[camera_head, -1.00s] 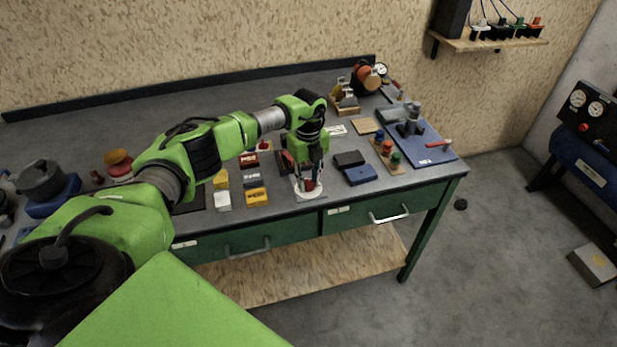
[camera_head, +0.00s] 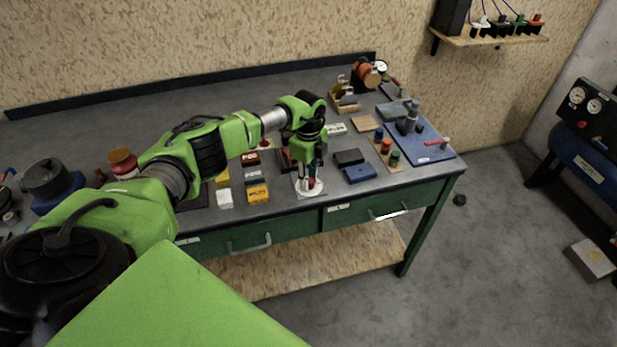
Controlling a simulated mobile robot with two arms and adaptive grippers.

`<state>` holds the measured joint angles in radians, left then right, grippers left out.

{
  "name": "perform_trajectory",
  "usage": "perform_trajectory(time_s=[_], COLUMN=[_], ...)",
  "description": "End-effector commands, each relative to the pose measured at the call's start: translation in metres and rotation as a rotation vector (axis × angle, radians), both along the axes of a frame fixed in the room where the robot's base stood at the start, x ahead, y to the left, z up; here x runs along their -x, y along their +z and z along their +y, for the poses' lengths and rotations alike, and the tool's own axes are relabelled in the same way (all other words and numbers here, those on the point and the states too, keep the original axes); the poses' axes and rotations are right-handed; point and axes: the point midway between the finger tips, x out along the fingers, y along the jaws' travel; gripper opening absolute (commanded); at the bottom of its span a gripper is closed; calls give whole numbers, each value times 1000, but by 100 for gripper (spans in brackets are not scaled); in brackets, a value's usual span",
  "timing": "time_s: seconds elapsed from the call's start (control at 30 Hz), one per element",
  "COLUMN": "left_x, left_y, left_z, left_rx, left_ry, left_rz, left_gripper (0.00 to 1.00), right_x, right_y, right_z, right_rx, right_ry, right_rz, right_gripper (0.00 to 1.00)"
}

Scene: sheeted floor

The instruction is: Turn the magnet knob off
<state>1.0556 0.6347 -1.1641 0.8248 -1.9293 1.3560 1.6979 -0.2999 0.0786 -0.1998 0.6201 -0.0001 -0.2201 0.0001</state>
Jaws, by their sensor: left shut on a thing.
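My left gripper (camera_head: 310,184) points down over the front of the workbench. It is shut on a small red knob (camera_head: 311,183), seen only in part between the fingers. The knob stands on a white base plate (camera_head: 305,193) near the bench's front edge. The fingers hide most of the knob, so which way it is turned cannot be told. My left arm reaches in from the left across the bench. My right gripper is not in view.
A black box (camera_head: 349,157) and a blue box (camera_head: 360,174) lie just right of the gripper. Yellow (camera_head: 258,194) and white (camera_head: 225,198) boxes stand to its left. A wooden block with coloured knobs (camera_head: 387,152) and a blue board (camera_head: 432,150) are farther right.

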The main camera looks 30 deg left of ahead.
Motion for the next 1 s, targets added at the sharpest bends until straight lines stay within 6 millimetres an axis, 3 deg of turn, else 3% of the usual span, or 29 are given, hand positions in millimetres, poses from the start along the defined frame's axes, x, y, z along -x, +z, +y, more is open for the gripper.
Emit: perform_trajectory(time_s=[0.27,0.3,0.33,0.37,0.77,1.0], left_x=[-1,-1,-1,-1,-1,-2], left_y=[1,1,1,1,6,48], left_z=[1,1,1,1,0,1], left_rx=[-1,-1,-1,-1,0,-1], left_ry=[2,2,2,2,0,-1], left_rz=[-3,-3,-3,-3,-2,-6], left_gripper=[1,31,38,40,40,40], right_x=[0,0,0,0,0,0], right_y=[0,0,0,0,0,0], right_z=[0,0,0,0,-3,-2], right_rx=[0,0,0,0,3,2], right_ry=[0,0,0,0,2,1], right_rz=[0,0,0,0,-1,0], right_gripper=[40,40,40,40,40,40])
